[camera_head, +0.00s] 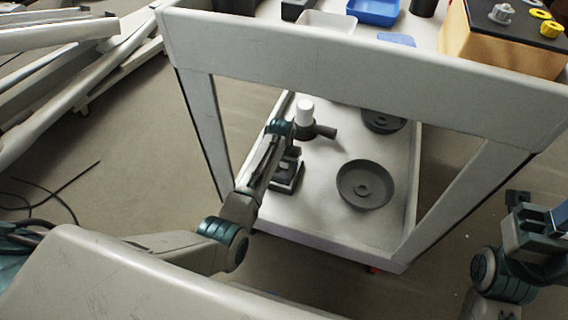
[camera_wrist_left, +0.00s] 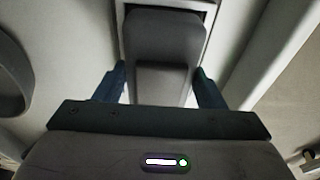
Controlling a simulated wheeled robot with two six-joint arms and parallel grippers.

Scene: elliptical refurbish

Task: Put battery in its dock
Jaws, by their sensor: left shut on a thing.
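My left arm reaches through the frame opening to the cart's lower shelf. In the left wrist view my left gripper (camera_wrist_left: 162,82) is shut on a dark grey block, which looks like the battery (camera_wrist_left: 165,40); its blue fingers are on either side. The block's far end lies at a pale-edged dark recess, likely the dock (camera_wrist_left: 212,8); I cannot tell how deep it sits. In the head view a black blocky thing (camera_head: 286,181) shows below the gripper, partly hidden by the arm. My right gripper (camera_head: 540,222) is at the right edge, its jaws unclear.
The lower shelf (camera_head: 320,222) has raised edges. It holds a round dark dish (camera_head: 365,184), another dish (camera_head: 383,119) and a white-topped dark tool (camera_head: 305,113). The cart's pale frame (camera_head: 350,75) surrounds the opening. Blue bin (camera_head: 373,12) stands on top.

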